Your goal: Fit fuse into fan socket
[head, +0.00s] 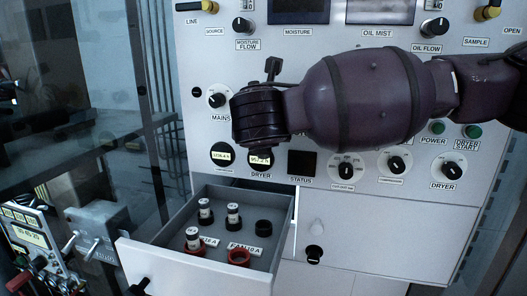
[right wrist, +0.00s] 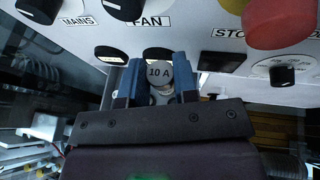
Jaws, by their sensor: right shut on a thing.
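Two dark round fittings (head: 222,154) (head: 259,158) with lit-looking labels sit just below the gripper in the head view; the right one is above a DRYER label. A FAN label is above the fuse in the wrist view. I cannot tell which opening is the fan socket. The left gripper is out of view.
An open grey drawer (head: 285,218) juts out below, holding several fuses (head: 233,214) and an empty red holder (head: 239,257). Knobs stick out of the panel, including the MAINS knob (head: 218,99). A red button (right wrist: 282,22) stands out at the right in the wrist view.

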